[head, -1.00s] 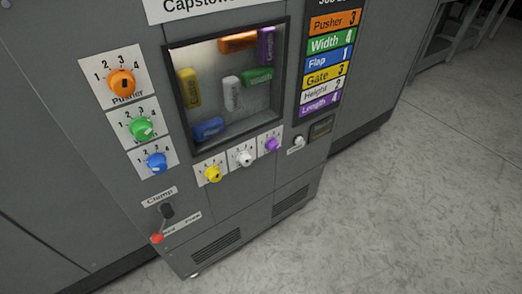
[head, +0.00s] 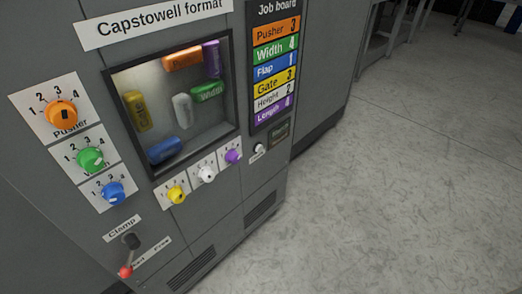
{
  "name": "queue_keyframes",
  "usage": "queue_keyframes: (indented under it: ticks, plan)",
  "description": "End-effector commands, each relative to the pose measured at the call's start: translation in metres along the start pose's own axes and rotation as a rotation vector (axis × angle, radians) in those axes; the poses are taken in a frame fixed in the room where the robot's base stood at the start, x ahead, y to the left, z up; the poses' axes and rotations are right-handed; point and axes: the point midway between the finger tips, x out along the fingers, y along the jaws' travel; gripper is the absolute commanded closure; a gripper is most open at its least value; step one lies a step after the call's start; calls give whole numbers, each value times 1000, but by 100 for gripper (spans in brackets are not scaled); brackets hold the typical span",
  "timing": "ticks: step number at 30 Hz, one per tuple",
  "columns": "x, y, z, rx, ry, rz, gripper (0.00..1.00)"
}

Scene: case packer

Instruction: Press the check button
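The check button appears to be the small white round knob (head: 259,150) on the lower right of the grey machine front, above a small label that is too small to read surely. A small dark display (head: 279,131) sits just right of it. The job board (head: 275,62) above lists Pusher 3, Width 4, Flap 1, Gate 3, Height 2 and Length 4. My gripper is not in view, so its state and its distance from the button are hidden.
Orange (head: 62,114), green (head: 90,159), blue (head: 112,192), yellow (head: 176,194), white (head: 207,174) and purple (head: 233,156) dials surround a window (head: 174,98) with coloured blocks. A red-tipped clamp lever (head: 126,270) is lower left. Open floor (head: 400,200) lies right.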

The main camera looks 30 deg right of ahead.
Motion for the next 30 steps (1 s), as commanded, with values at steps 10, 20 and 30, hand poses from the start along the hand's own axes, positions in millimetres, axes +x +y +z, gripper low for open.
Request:
queue_keyframes:
  ticks: [10,20,30]
  plan:
    - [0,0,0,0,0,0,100]
    - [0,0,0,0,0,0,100]
    - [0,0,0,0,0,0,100]
